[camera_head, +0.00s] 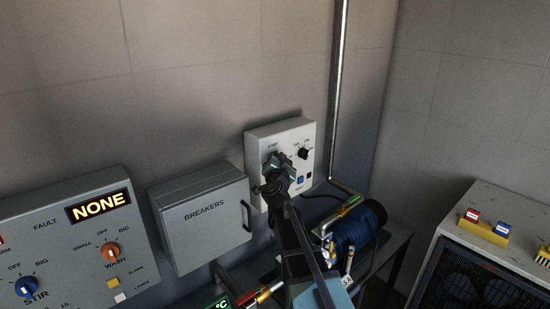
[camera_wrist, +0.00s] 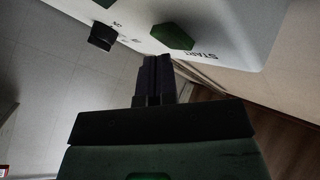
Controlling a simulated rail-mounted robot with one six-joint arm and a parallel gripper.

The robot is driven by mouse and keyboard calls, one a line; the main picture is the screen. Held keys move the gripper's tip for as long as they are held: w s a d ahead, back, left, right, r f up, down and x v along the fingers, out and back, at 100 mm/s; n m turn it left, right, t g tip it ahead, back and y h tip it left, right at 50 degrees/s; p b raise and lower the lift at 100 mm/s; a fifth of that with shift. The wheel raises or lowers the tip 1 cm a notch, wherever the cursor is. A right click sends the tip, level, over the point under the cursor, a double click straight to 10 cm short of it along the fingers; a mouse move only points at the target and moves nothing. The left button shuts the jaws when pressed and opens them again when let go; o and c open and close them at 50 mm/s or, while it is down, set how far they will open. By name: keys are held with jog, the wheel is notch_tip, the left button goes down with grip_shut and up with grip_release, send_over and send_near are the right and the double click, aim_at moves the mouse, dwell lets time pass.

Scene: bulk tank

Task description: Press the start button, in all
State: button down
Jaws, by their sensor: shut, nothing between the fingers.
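The white control box (camera_head: 283,133) is on the wall in the middle of the head view. Its START label shows at upper left, beside my gripper (camera_head: 277,163), which hides that part of the panel. In the wrist view the green start button (camera_wrist: 174,37) sits beside the word START on the box face (camera_wrist: 225,25). My gripper (camera_wrist: 154,72) is shut and empty, its fingertips pointing at the box near the lower side of the button in the picture. I cannot tell whether the fingertips touch the box.
A black knob (camera_head: 303,153) and a blue button (camera_head: 300,181) are on the same box; the knob shows in the wrist view (camera_wrist: 102,36). Left are the grey breakers box (camera_head: 205,225) and a panel reading NONE (camera_head: 98,205). A blue motor (camera_head: 355,228) stands below right.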

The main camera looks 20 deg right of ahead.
jog(key=shift+w+a, duration=0.1)
jog(key=shift+w, duration=0.3)
dwell(0.3)
jog(key=shift+s+d, duration=0.2)
jog(key=shift+s, duration=0.55)
jog(key=shift+s, duration=0.1)
jog(key=s, duration=0.1)
jog(key=s+d, duration=0.1)
jog(key=s, duration=0.2)
jog(key=shift+s+d, duration=0.25)
jog(key=shift+s, duration=0.05)
dwell(0.7)
